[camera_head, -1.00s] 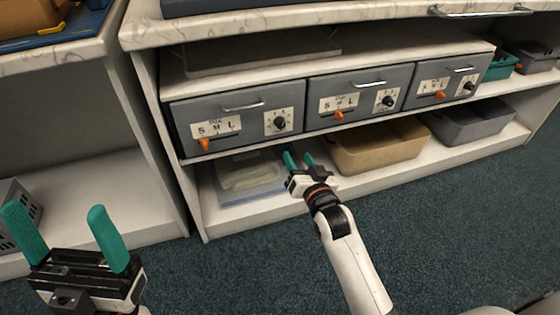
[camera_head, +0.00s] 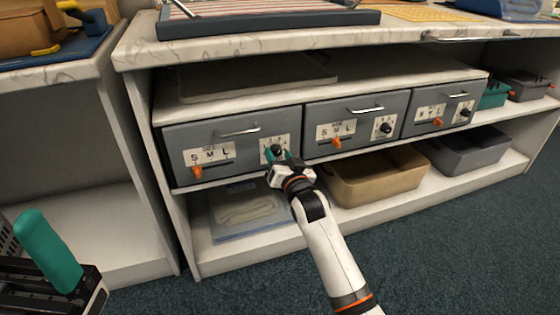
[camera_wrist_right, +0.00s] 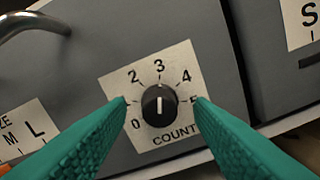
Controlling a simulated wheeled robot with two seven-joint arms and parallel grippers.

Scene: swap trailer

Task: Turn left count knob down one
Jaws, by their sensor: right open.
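The left count knob (camera_wrist_right: 159,106) is a round black dial with a white line, on a white plate with numbers from 0 to 5. In the right wrist view its line points up, toward the 3. It sits on the front of the left grey drawer (camera_head: 190,138). My right gripper (camera_head: 279,156) is open at the knob and partly hides it in the head view. In the right wrist view its teal fingers stand on either side of the knob, with gaps to it. My left gripper (camera_head: 58,268) is at the lower left, one finger visible, the other out of frame.
An orange size slider (camera_head: 196,172) is left of the knob under S, M, L. A metal handle (camera_head: 238,132) is above. Two similar drawers stand to the right. A tan bin (camera_head: 370,185) and a clear container (camera_head: 240,215) are on the shelf below.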

